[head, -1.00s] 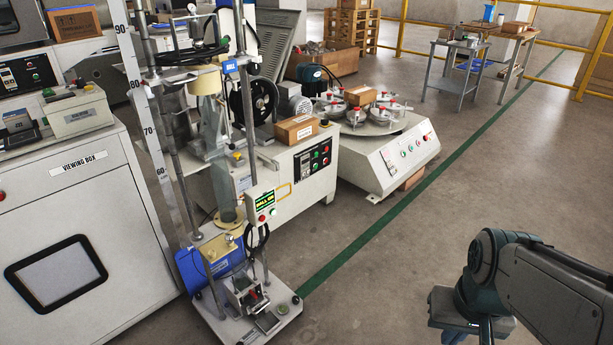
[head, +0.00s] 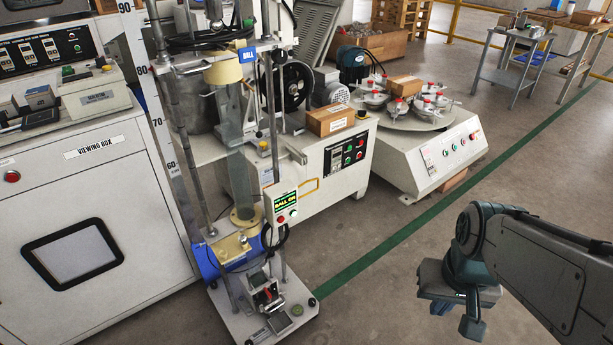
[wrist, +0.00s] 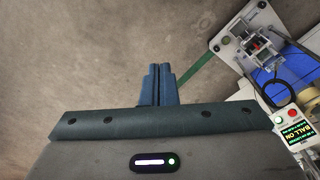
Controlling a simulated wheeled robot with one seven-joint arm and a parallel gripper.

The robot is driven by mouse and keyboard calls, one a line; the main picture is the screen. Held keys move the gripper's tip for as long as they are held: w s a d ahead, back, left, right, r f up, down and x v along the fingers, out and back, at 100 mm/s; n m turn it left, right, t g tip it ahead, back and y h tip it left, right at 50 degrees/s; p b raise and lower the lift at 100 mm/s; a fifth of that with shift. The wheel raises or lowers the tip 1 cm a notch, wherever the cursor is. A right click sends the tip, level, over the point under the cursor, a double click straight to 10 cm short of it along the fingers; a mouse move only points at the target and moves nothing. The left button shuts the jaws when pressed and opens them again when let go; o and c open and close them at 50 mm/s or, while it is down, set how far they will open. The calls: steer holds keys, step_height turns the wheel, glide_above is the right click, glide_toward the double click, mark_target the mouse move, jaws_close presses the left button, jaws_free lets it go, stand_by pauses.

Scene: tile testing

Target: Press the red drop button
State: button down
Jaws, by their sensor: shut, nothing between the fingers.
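A small white control box (head: 285,206) with a green-lit display reading "BALL ON" is fixed to the tall test stand. Its red button (head: 281,219) sits below the display, beside a paler button (head: 293,213). In the wrist view the box appears upside down at the right edge, with the red button (wrist: 292,113) above the display. My gripper (head: 472,328) is at the lower right of the head view, well to the right of the box and touching nothing. In the wrist view its fingers (wrist: 159,68) are together and empty, with floor beyond.
The stand's base plate (head: 238,325) sits low on the floor and carries a small clamp with a red part. The viewing box (head: 110,190), with another red button (head: 12,176), stands left. A machine (head: 345,155) is behind. Open floor lies between the stand and my arm.

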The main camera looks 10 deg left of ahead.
mark_target(281, 219)
steer(key=w+a+f+n+t+y+p, duration=0.1)
steer(key=w+a+f+t, duration=0.2)
steer(key=w+a+f, duration=0.45)
steer(key=w+a+f+n+t+p, duration=0.15)
steer(key=w+a+f, duration=0.3)
steer(key=a, duration=0.55)
steer(key=w+a+r+n+t, duration=0.1)
steer(key=a+n+t, duration=0.3)
steer(key=a+t, duration=0.4)
steer(key=shift+w+t, duration=0.45)
steer(key=shift+w, duration=0.05)
steer(key=shift+a+r, duration=0.1)
steer(key=shift+a, duration=0.05)
steer(key=w+a, duration=0.5)
steer(key=a, duration=0.1)
steer(key=shift+w+a+p, duration=0.3)
steer(key=shift+w+p, duration=0.05)
steer(key=shift+a, duration=0.1)
stand_by(0.6)
steer(key=shift+w+a, duration=0.25)
steer(key=shift+w, duration=0.05)
